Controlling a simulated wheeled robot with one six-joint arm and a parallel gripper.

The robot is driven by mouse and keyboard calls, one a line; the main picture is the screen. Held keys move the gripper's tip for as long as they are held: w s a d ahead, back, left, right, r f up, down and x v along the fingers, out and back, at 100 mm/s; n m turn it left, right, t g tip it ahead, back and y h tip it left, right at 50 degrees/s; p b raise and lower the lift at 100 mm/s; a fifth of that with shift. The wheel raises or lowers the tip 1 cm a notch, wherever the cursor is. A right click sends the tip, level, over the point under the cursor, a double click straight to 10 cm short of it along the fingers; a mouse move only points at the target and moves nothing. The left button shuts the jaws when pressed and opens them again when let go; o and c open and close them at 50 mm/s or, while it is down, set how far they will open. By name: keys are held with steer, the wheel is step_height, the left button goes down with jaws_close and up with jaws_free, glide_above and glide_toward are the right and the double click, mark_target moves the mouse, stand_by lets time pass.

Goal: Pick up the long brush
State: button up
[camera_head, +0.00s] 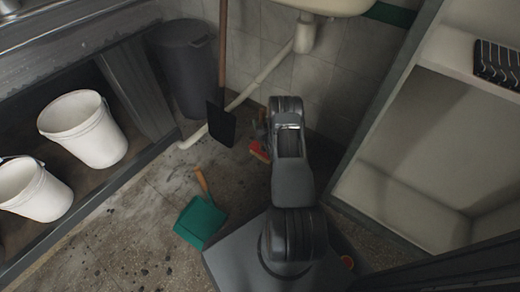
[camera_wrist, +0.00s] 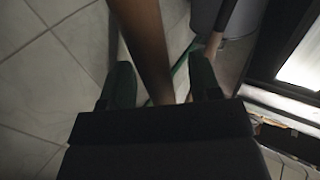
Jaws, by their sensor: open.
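A long tool with a brown handle (camera_head: 223,45) and a flat black head (camera_head: 221,122) stands upright near the tiled wall in the head view; I cannot tell for sure that it is the long brush. In the wrist view a thick brown handle (camera_wrist: 143,45) runs down between the two dark fingers of my gripper (camera_wrist: 161,78). The fingers are apart, with gaps beside the handle. Its lower end is hidden behind the gripper body. In the head view my arm hides the gripper.
A green dustpan (camera_head: 201,222) with an orange handle and a small red item (camera_head: 259,151) lie on the floor. A grey bin (camera_head: 188,65) stands by the wall, near a pipe (camera_head: 272,66). White buckets (camera_head: 84,130) stand at left; a pale shelf unit (camera_head: 415,170) stands at right.

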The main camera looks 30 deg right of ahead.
steer(key=shift+w, duration=0.2)
steer(key=shift+s, duration=0.15)
steer(key=shift+c, duration=0.3)
steer(key=shift+d, duration=0.15)
steer(key=shift+c, duration=1.4)
jaws_close()
steer(key=shift+r, duration=0.2)
